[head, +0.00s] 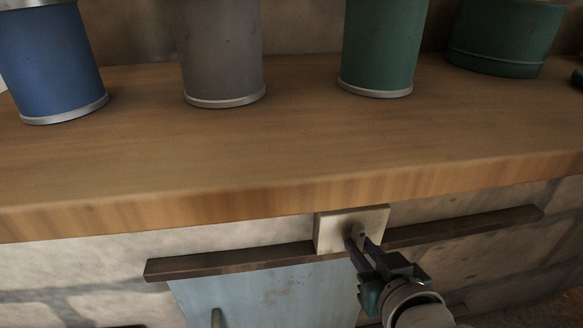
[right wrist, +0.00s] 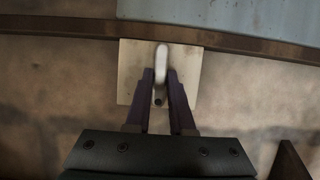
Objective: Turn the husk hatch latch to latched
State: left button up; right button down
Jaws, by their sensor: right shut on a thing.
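The hatch latch (right wrist: 162,62) is a small pale lever on a cream square plate (right wrist: 128,82); the plate also shows in the head view (head: 328,233), just under the counter's front edge. In the right wrist view the lever points up the picture, towards the dark rail and the blue panel. My right gripper (right wrist: 161,78) has a finger on each side of the lever and is shut on it; in the head view the gripper (head: 357,243) largely hides the lever. The light blue hatch panel (head: 260,292) hangs below the rail. My left gripper is not in view.
A dark wooden rail (head: 230,260) runs along the stone wall behind the plate. On the wooden counter (head: 270,150) stand blue (head: 50,65), grey (head: 221,50) and green (head: 380,45) canisters; the counter's front is clear.

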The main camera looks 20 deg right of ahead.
jog(key=shift+w+r, duration=0.1)
jog(key=c, duration=0.8)
grip_release()
jog(key=p+v, duration=0.6)
jog(key=v, duration=0.4)
jog(key=shift+p, duration=0.3)
